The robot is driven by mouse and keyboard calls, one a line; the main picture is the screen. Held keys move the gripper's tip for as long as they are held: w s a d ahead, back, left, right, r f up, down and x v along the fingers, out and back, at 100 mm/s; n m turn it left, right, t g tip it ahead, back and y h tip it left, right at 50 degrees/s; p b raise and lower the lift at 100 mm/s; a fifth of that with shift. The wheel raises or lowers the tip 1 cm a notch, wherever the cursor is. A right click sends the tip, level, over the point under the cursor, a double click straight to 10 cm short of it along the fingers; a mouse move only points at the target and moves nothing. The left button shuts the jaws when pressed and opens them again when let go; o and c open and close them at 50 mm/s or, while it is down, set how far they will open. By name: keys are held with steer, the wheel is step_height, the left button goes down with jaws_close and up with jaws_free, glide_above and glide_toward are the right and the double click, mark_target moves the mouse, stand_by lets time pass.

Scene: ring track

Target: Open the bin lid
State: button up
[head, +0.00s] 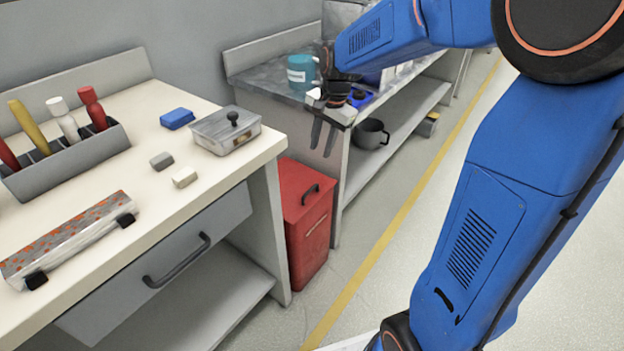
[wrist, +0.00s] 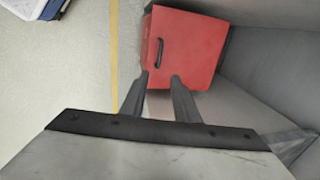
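The red bin (head: 305,235) stands on the floor between the two benches. Its lid (head: 297,189) is down and carries a dark handle (head: 311,194). In the wrist view the red lid (wrist: 195,45) fills the upper middle, with the handle (wrist: 159,53) near its left edge. My gripper (head: 321,150) hangs above the bin, fingers pointing down. In the wrist view my gripper (wrist: 160,78) shows a gap between its two fingertips with nothing held. The fingers overlap the lower edge of the lid in that view, and the handle lies beyond the fingertips.
A cream bench (head: 225,180) at left has a drawer (head: 165,270) and holds a grey lidded box (head: 225,135). A second bench (head: 270,85) behind carries a teal container (head: 301,72); a dark mug (head: 370,134) sits on its shelf. Clear floor lies right of the bin.

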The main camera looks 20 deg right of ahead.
mark_target(311, 189)
steer(key=w+f, duration=0.1)
steer(key=f, duration=0.4)
steer(key=a+f, duration=0.1)
steer(key=f, duration=0.5)
steer(key=w+a+f, duration=0.1)
steer(key=f, duration=0.5)
steer(key=shift+w, duration=0.3)
steer(key=shift+r, duration=0.1)
jaws_close()
